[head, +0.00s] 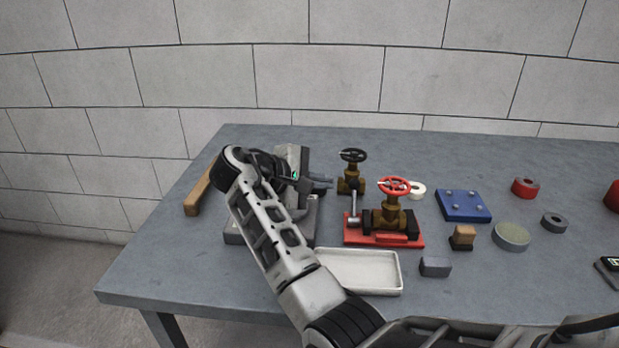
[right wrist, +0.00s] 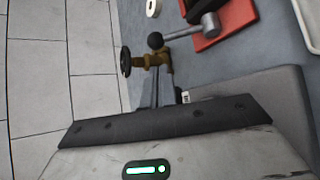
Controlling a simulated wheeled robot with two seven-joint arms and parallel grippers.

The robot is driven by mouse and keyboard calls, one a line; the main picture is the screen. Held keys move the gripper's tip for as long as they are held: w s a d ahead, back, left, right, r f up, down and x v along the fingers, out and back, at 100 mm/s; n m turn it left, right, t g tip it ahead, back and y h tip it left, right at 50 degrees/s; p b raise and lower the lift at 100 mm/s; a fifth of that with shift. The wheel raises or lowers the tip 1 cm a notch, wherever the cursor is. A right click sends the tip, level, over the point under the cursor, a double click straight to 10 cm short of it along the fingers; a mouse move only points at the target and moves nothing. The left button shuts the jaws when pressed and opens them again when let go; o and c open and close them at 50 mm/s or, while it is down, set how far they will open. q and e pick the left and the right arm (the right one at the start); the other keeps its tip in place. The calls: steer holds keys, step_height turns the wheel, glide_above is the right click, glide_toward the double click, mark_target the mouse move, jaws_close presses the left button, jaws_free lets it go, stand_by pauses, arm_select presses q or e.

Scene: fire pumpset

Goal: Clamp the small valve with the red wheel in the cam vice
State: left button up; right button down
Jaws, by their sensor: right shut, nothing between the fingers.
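The small valve (head: 385,218) has a brass body and a red wheel (head: 395,186). In the head view it stands upright between the dark jaws of the red cam vice (head: 415,241). I cannot tell whether the jaws press on it. The vice lever (head: 353,207) stands up at the vice's left side. The right wrist view shows the lever's black knob (right wrist: 155,41) and part of the red vice base (right wrist: 207,42); the red wheel is not seen there. My right gripper (head: 329,184) is shut and empty, left of the lever and apart from it. My left gripper is not in view.
A brass valve with a black wheel (head: 351,172) stands behind the vice, close to my right gripper. A white tray (head: 398,278) lies in front. A blue plate (head: 463,205), a wood-topped block (head: 462,238) and a grey block (head: 435,267) lie to the right.

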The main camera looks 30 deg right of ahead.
mark_target(354, 202)
steer(key=x, duration=0.5)
steer(key=shift+d+f, duration=0.1)
steer(key=shift+d, duration=0.1)
